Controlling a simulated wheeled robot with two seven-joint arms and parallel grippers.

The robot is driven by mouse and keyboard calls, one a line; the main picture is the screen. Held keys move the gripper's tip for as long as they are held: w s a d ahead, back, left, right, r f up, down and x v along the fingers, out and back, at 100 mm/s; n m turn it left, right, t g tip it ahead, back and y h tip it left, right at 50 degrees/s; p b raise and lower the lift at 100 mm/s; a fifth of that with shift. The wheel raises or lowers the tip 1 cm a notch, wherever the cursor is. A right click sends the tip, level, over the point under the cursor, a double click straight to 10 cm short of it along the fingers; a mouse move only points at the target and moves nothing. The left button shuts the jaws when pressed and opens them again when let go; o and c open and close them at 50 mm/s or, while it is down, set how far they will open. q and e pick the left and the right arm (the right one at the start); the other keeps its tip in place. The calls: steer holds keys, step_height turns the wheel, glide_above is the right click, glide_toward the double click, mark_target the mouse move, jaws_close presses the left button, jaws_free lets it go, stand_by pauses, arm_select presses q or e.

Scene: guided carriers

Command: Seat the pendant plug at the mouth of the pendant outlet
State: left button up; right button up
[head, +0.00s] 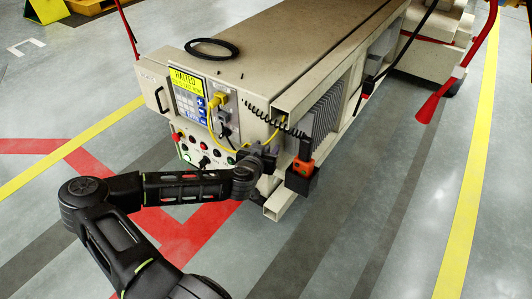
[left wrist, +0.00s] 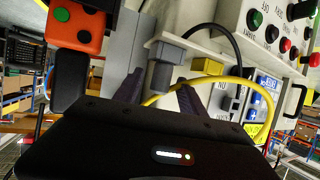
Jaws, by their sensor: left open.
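My left gripper (head: 268,152) is at the front corner of the carrier, just right of its control panel (head: 195,150). In the left wrist view its two dark fingers (left wrist: 160,98) stand apart. A grey block-shaped plug (left wrist: 165,66) shows between and beyond the fingertips; I cannot tell if they touch it. A black cable (left wrist: 228,38) arcs beside it. A yellow plug (head: 217,99) sits on the panel, and a grey connector (head: 226,116) is beside it. I cannot tell which opening is the pendant outlet. My right gripper is out of view.
An orange pendant (head: 300,168) is in a black holder (head: 301,184) right of my gripper; a coiled black cord (head: 262,112) runs near it. A yellow cable (head: 212,135) loops close by. A beige frame bar (head: 279,205) juts out below. The floor in front is clear.

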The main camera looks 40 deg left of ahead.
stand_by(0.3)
arm_select(q)
jaws_close()
stand_by(0.4)
